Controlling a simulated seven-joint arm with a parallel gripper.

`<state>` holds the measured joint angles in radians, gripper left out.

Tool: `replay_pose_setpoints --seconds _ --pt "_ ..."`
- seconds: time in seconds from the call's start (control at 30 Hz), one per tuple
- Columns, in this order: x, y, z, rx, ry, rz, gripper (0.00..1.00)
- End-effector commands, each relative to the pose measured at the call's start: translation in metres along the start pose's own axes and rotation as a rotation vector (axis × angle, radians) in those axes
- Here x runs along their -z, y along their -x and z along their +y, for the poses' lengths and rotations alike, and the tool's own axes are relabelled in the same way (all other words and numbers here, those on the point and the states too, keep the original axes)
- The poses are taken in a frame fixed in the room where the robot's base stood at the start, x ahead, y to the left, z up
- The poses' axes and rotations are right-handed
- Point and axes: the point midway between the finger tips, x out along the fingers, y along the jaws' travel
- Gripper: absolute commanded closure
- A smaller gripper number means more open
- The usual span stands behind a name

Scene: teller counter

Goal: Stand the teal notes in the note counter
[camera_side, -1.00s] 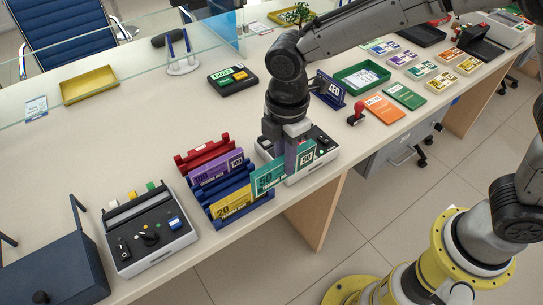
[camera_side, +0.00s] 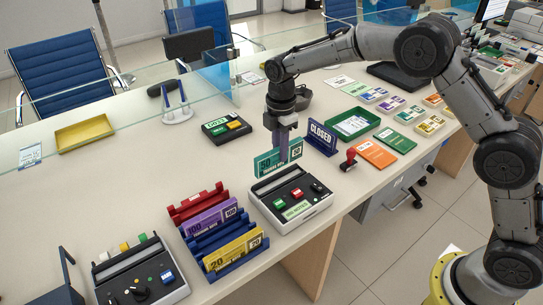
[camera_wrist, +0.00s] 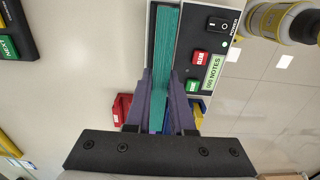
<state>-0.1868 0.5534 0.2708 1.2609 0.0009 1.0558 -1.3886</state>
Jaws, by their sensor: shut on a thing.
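The teal notes (camera_side: 266,163) are a flat bundle held on its long edge, upright. My gripper (camera_side: 283,158) is shut on them from above. In the wrist view, the teal notes (camera_wrist: 166,50) run between my fingers and line up with the slot of the note counter (camera_wrist: 207,62). How deep they sit is hidden.
A rack (camera_side: 229,252) with purple notes (camera_side: 211,219) and yellow notes (camera_side: 233,249) stands just left of the counter. The "CLOSED" sign (camera_side: 321,138) stands close on the right, with a red stamp (camera_side: 349,160) beyond.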

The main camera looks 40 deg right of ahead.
Motion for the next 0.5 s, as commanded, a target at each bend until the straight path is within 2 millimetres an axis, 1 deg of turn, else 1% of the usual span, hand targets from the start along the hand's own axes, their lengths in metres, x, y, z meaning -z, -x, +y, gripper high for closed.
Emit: replay_pose_setpoints --seconds 0.17,0.5 --pt "-0.002 -0.006 0.0 0.002 -0.004 0.0 1.0" --pt "-0.001 -0.032 0.0 0.001 -0.004 0.0 1.0"
